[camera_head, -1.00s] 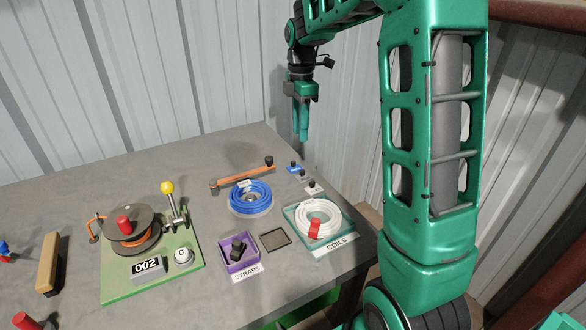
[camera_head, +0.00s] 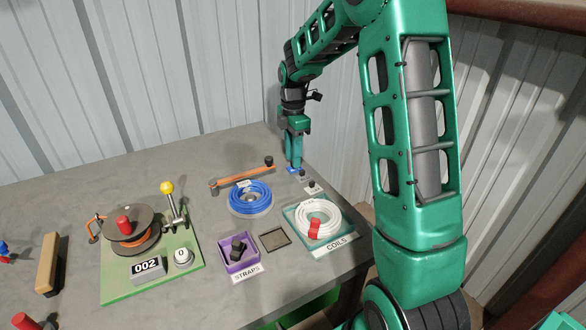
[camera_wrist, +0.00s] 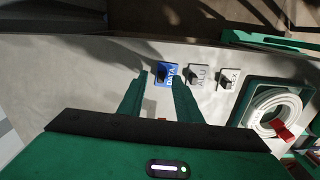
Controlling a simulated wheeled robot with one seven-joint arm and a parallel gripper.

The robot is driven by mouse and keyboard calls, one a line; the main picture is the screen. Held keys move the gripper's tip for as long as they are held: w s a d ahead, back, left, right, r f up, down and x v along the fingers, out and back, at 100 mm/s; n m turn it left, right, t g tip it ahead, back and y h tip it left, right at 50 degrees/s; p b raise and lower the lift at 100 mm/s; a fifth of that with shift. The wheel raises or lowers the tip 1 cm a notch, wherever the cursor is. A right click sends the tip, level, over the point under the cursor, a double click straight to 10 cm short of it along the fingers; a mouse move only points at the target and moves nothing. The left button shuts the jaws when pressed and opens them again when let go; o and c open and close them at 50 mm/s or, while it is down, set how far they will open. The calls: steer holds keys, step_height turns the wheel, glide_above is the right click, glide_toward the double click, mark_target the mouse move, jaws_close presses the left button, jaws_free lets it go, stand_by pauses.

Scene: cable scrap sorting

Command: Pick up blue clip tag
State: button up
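The blue clip tag (camera_wrist: 168,85) is a small blue plate with white lettering and a dark knob. It lies flat near the table's far right edge. In the head view only a bit of the blue tag (camera_head: 290,170) shows beneath my fingers. My gripper (camera_wrist: 161,78) is open, with one finger on each side of the tag's knob in the wrist view. In the head view my gripper (camera_head: 293,167) points straight down over the tag. Whether the fingers touch the tag cannot be told.
Two pale tags (camera_wrist: 198,76) (camera_wrist: 229,79) with dark knobs lie in a row beside the blue one. A tray labelled COILS (camera_head: 338,247) holds a white coil. A blue coil (camera_head: 250,198) and an orange-handled tool (camera_head: 243,177) lie left of my gripper.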

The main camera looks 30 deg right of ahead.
steer(key=shift+f, duration=0.6)
jaws_close()
steer(key=shift+r, duration=0.15)
